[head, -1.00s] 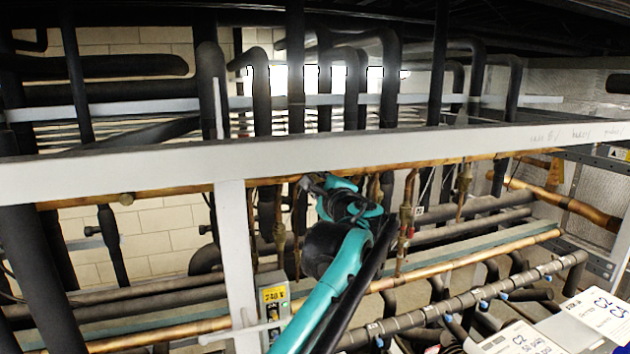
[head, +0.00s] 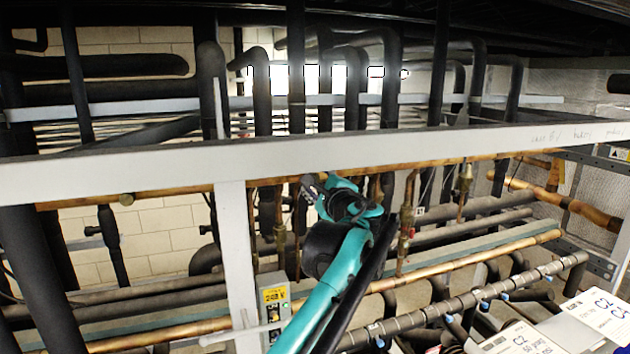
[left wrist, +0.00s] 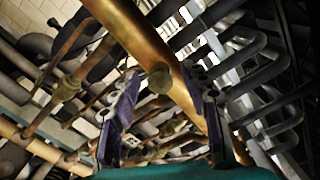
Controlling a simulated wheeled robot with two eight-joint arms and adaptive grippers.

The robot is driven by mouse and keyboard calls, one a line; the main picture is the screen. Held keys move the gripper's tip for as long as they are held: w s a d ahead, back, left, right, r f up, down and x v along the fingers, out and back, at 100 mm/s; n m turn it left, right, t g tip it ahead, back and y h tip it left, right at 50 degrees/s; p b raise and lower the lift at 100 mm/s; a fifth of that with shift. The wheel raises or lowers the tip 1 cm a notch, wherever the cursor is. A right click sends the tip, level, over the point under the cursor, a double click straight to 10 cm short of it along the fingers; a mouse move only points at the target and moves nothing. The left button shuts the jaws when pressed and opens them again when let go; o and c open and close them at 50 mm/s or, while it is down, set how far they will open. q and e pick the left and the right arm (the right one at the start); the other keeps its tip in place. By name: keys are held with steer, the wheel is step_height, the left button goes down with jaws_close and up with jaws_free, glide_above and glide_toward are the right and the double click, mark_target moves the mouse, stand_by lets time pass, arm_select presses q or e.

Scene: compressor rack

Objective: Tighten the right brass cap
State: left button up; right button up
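My left gripper (head: 311,187) reaches up to the upper copper pipe (head: 400,166), just behind the grey frame beam. In the left wrist view, a round brass cap (left wrist: 160,78) sits on the copper pipe (left wrist: 120,22) between the two spread fingers of the left gripper (left wrist: 160,74). A gap shows on each side of the cap, so the fingers look apart from it. In the head view the gripper hides this cap. Another brass cap (head: 126,199) is on the same pipe, far to the left. My right gripper is not in view.
A grey horizontal beam (head: 120,178) and a grey upright post (head: 237,260) stand close to my arm. Brass valves (head: 405,220) on thin pipes hang right of the gripper. A grey box (head: 273,300) with a yellow label is below left. Black insulated pipes fill the back.

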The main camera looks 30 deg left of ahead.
arm_select(q)
steer(key=shift+d, duration=0.1)
steer(key=v, duration=1.1)
steer(key=shift+s+d, duration=0.3)
steer(key=shift+f, duration=0.15)
